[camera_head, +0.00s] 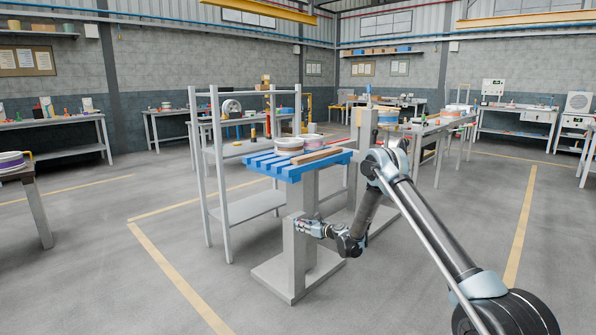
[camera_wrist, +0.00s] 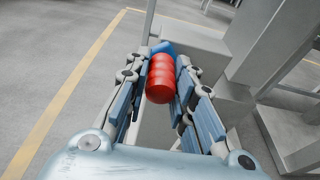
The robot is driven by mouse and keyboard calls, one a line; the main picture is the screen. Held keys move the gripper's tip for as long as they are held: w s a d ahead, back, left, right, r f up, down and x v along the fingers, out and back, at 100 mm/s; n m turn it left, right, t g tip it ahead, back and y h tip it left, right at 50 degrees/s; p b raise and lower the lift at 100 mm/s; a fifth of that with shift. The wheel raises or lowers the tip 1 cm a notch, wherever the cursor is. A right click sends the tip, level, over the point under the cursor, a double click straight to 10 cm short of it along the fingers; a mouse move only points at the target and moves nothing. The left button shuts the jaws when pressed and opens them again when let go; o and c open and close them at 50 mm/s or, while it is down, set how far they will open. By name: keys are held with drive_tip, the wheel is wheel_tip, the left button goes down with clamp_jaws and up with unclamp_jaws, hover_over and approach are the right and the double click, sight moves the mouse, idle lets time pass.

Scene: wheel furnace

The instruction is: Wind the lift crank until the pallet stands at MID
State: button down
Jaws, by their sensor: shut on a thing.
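The blue slatted pallet (camera_head: 262,163) sits level on the grey lift, carrying round wheel-like parts (camera_head: 289,145) and a wooden bar (camera_head: 322,155). The lift's column (camera_head: 295,263) stands on a flat base. My gripper (camera_head: 303,227) is at the side of the column, below the pallet. A blue piece (camera_wrist: 162,48) shows just past the handle. The rest of the crank is hidden. I cannot read any MID mark.
A grey shelf rack (camera_head: 216,165) stands close behind the pallet on the left. A workbench (camera_head: 440,125) with wheels is behind on the right. A small table (camera_head: 30,190) is at the left edge. The floor in front of the lift is clear.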

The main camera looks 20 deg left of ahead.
drive_tip(key=shift+w+d+r, duration=0.25)
drive_tip(key=shift+w, duration=0.35)
drive_tip(key=shift+w+d+r, duration=0.2)
drive_tip(key=shift+w+d, duration=0.1)
drive_tip(key=shift+w, duration=0.3)
drive_tip(key=shift+w+d+r, duration=0.25)
drive_tip(key=shift+w, duration=0.35)
drive_tip(key=shift+w+d+f, duration=0.15)
drive_tip(key=shift+w+d, duration=0.1)
drive_tip(key=shift+w, duration=0.35)
drive_tip(key=shift+w+d+f, duration=0.2)
drive_tip(key=shift+w+d, duration=0.05)
drive_tip(key=shift+w, duration=0.4)
drive_tip(key=shift+w+d+f, duration=0.15)
drive_tip(key=shift+w+d, duration=0.1)
drive_tip(key=shift+w, duration=0.35)
drive_tip(key=shift+w+f, duration=0.1)
drive_tip(key=w+f, duration=0.1)
drive_tip(key=w+d+f, duration=0.1)
drive_tip(key=f, duration=0.1)
drive_tip(key=shift+w, duration=0.15)
